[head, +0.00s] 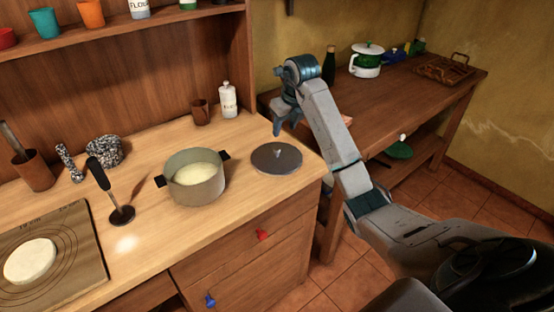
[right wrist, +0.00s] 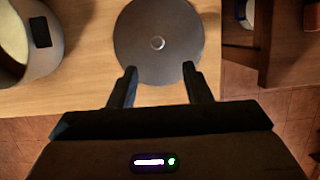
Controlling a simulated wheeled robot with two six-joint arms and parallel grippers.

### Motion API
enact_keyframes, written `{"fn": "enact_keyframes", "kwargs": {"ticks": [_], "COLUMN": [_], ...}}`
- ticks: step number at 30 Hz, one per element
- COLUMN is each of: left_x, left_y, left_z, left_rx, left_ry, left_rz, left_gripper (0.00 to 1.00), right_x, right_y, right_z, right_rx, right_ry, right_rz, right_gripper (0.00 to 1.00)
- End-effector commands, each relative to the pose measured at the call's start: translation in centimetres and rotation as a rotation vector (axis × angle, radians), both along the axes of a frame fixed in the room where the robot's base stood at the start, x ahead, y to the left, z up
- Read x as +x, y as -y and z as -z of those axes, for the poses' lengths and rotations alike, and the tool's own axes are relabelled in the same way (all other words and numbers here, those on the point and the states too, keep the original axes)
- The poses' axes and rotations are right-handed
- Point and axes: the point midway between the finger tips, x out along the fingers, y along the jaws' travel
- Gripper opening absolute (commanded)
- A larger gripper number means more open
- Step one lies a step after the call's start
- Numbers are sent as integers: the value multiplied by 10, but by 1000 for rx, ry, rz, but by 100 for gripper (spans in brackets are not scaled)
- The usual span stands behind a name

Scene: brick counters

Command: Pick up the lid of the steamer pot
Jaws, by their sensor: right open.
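A round grey metal lid (head: 276,160) with a small knob on top lies flat on the wooden counter, near its right end. The pot (head: 194,178), grey with dark handles and pale contents, stands uncovered to the lid's left. My right gripper (head: 287,126) is above the lid and slightly behind it in the head view, pointing down. In the right wrist view the lid (right wrist: 158,42) lies just ahead of the two fingers (right wrist: 159,71), which are apart with nothing between them. The knob shows near the lid's centre. My left gripper is not in view.
A brown cup (head: 201,112) and white bottle (head: 228,100) stand behind. A darker side table (head: 420,95) stands beyond my right arm.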

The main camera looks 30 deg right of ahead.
Motion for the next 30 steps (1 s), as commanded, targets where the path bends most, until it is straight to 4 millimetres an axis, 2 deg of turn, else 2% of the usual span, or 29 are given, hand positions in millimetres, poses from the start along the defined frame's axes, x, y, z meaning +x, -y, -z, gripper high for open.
{"fn": "enact_keyframes", "kwargs": {"ticks": [1, 5, 7, 14, 18, 22, 30], "left_x": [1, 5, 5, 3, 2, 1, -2], "left_y": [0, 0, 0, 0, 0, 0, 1], "left_z": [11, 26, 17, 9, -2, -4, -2], "left_rx": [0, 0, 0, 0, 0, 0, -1], "left_ry": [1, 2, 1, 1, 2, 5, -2], "left_rz": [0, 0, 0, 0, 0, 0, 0], "left_gripper": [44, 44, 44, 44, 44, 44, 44], "right_x": [2, 6, 9, 17, 24, 28, 30], "right_y": [0, -1, -2, -3, -6, -5, -5], "right_z": [11, 26, 30, 52, 72, 90, 96], "right_rx": [1, 2, 3, 3, 5, 2, 1], "right_ry": [1, 1, -3, -1, -3, -2, 2], "right_rz": [0, -2, -1, -2, -1, -2, -3], "right_gripper": [45, 45, 45, 45, 45, 45, 45]}}
